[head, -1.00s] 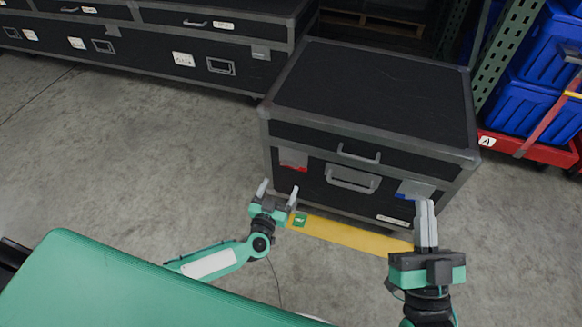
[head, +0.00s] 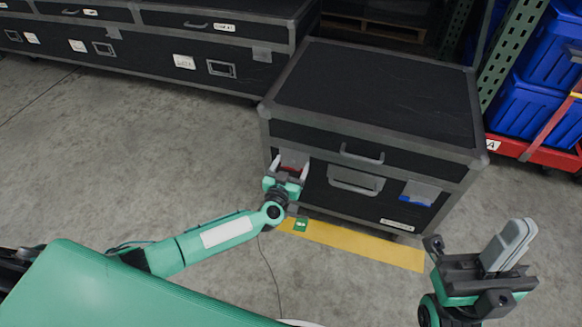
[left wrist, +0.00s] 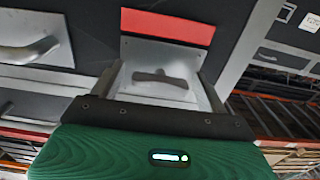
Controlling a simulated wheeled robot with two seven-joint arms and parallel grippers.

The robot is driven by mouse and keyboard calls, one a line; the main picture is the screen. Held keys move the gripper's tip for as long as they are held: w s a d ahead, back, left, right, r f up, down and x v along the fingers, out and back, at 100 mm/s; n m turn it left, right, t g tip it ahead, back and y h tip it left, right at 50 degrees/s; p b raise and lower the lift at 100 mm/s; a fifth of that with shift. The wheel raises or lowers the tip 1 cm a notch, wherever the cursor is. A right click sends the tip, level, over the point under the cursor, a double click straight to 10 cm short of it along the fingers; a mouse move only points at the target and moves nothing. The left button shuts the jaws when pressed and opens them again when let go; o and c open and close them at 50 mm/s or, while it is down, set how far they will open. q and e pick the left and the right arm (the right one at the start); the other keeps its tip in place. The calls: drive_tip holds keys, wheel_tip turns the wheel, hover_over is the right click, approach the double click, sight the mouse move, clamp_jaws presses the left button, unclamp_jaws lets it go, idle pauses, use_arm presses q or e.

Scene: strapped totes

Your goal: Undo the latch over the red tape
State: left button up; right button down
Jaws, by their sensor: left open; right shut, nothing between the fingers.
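The black case (head: 375,100) with grey edges stands on the floor. In the left wrist view, the red tape (left wrist: 168,27) is a strip across the top of a grey metal latch (left wrist: 160,75). The latch has a darker small tab in its middle. My left gripper (head: 289,168) is open at the case's front, with its fingers on either side of the latch; I cannot tell whether they touch it. In the head view the gripper partly hides the red tape. A second latch (head: 421,192) with blue tape (head: 415,201) is at the right. My right gripper (head: 520,232) is shut and empty, off the case's right front.
Grey handles (head: 355,180) sit between the latches. A yellow floor strip (head: 350,241) runs before the case. Long black cases (head: 150,45) stand at the back left, blue bins (head: 530,105) on a red base at the right. The floor at left is clear.

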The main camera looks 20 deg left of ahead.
use_arm(q)
drive_tip(key=c, duration=1)
